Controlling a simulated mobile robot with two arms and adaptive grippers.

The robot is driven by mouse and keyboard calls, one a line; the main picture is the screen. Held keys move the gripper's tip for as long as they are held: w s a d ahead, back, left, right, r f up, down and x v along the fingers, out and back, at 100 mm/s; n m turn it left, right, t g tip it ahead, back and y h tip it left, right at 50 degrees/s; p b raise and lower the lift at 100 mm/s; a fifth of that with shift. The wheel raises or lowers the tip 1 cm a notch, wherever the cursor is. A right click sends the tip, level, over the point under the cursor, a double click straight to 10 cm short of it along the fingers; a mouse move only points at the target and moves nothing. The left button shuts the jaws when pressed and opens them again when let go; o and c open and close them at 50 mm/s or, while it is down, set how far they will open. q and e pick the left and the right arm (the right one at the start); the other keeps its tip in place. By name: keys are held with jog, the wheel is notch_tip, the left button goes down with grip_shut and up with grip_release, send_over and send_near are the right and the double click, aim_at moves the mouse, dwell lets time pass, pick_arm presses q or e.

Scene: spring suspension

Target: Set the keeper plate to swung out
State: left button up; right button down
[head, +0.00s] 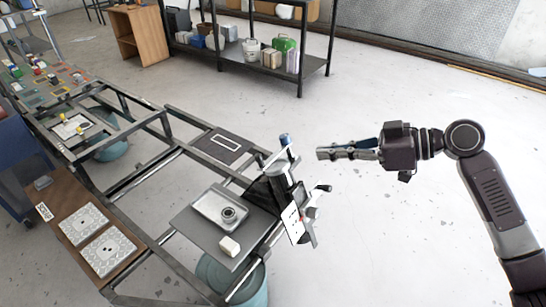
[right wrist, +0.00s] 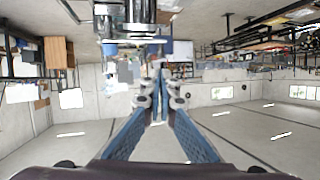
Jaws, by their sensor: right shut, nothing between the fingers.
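The spring suspension device (head: 283,190) stands at the right end of the metal frame, with a dark cylinder, a blue-topped post (head: 285,140) and a white plate with dark marks (head: 293,222) on its front. I cannot tell for sure which part is the keeper plate or how it is set. My right gripper (head: 320,154) is shut and empty, its fingers pointing left, to the right of the blue-topped post. In the right wrist view its blue fingers (right wrist: 158,72) meet at the tips, and metal parts of the device (right wrist: 138,28) show beyond them. My left gripper is out of view.
A metal tray (head: 208,210) with a round part and a white block (head: 229,246) lie on the grey plate left of the device. Two patterned panels (head: 108,250) lie on a brown board. A shelf (head: 270,69) stands behind; the floor on the right is clear.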

jog(key=p+x, duration=0.4)
jog(key=x, duration=1)
jog(key=shift+p, duration=0.3)
